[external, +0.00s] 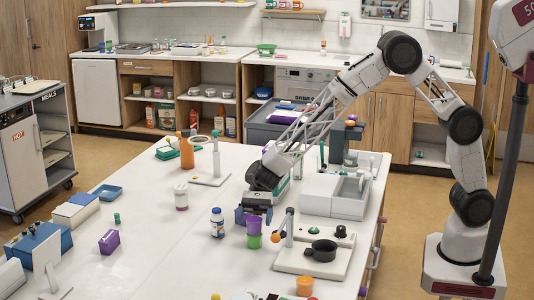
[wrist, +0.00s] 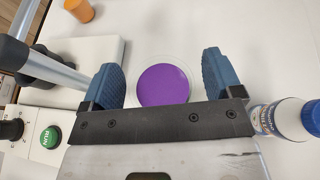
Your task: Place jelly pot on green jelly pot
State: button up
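A purple jelly pot (external: 253,223) sits upright on top of a green jelly pot (external: 254,241) on the white table. In the wrist view the round purple top (wrist: 163,85) lies between my fingers, with a pale rim around it and a gap on each side. The green pot is hidden beneath it there. My gripper (external: 254,212) is open, pointing down just above the purple pot; its blue fingers (wrist: 159,80) stand wide apart and do not appear to touch the pot.
A white bottle with a blue cap (external: 217,223) stands close on the left; it shows beside a finger in the wrist view (wrist: 285,119). A white device with a black ring (external: 320,251) is close on the right. An orange pot (external: 304,286) stands nearer the front.

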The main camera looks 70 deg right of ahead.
jog(key=shift+r, duration=0.15)
jog(key=v, duration=1.2)
dwell(0.3)
jog(key=shift+s+r, duration=0.1)
dwell(0.7)
jog(key=s+d+r+n+t+h, duration=0.1)
jog(key=s+d+r+n+h, duration=0.25)
jog(key=s+d+r, duration=0.55)
jog(key=s+d+r+n+h, duration=0.25)
jog(key=s+d+n, duration=0.35)
jog(key=s, duration=0.7)
jog(key=s+d+n+t+h, duration=0.2)
jog(key=s+d+n+h, duration=0.1)
jog(key=s+d, duration=0.5)
jog(key=s+d+n+t+h, duration=0.1)
jog(key=s+d+n+h, duration=0.2)
jog(key=s+d, duration=0.4)
jog(key=s+h, duration=0.1)
jog(key=s, duration=0.7)
jog(key=shift+d+t+h, duration=0.3)
jog(key=shift+d+t, duration=0.1)
